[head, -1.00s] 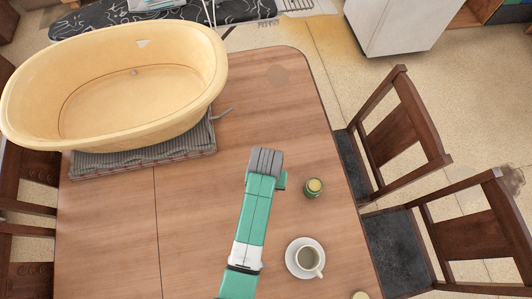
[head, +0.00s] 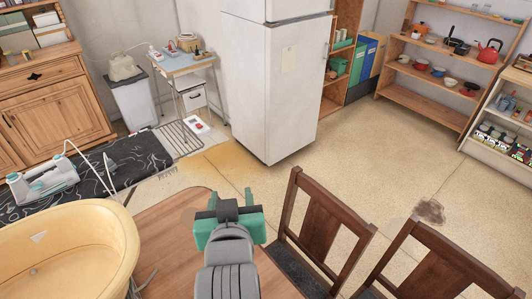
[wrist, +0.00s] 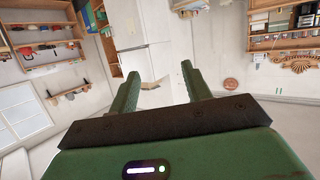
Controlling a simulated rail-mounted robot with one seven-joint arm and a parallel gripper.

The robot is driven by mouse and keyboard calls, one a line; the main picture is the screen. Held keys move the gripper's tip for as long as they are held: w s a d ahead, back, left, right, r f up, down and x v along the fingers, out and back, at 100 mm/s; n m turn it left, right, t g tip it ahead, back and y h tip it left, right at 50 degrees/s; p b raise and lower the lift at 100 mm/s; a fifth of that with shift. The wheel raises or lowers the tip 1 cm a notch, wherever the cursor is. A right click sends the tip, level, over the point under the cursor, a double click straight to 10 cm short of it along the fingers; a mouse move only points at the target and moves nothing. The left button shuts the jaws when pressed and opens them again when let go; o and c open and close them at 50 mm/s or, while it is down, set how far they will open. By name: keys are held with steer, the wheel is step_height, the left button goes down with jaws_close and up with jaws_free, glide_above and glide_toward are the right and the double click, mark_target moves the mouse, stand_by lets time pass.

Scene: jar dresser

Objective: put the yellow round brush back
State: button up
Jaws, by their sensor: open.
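I cannot make out a yellow round brush in either current view. My gripper (head: 230,207) is in the lower middle of the head view, above the far end of the wooden table (head: 172,232). In the wrist view my gripper (wrist: 159,70) has two green fingers spread apart with nothing between them. The wrist view looks out across the room, with walls and shelves appearing turned on their side or upside down.
A yellow tub (head: 110,225) stands at left on the table. Dark wooden chairs (head: 325,225) line the right side. A white fridge (head: 275,85), a small side table (head: 185,63), a wooden dresser (head: 50,95) and shelves (head: 430,85) stand farther back.

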steer(key=s+d+r+t, duration=0.2)
steer(key=s+r, duration=0.3)
steer(key=r, duration=0.4)
steer(key=s+d+r+m+t+h, duration=0.1)
steer(key=s+r+t, duration=0.4)
steer(key=r, duration=0.5)
steer(key=s+d+r+t, duration=0.3)
steer(key=s+d+r, duration=0.1)
steer(key=r, duration=0.6)
steer(key=shift+s+m+t+h, duration=0.3)
steer(key=shift+s+m+h, duration=0.1)
steer(key=shift+s, duration=0.2)
step_height(320, 180, up, 13)
steer(key=p, duration=1.3)
steer(key=shift+r, duration=0.15)
steer(key=shift+a, duration=0.1)
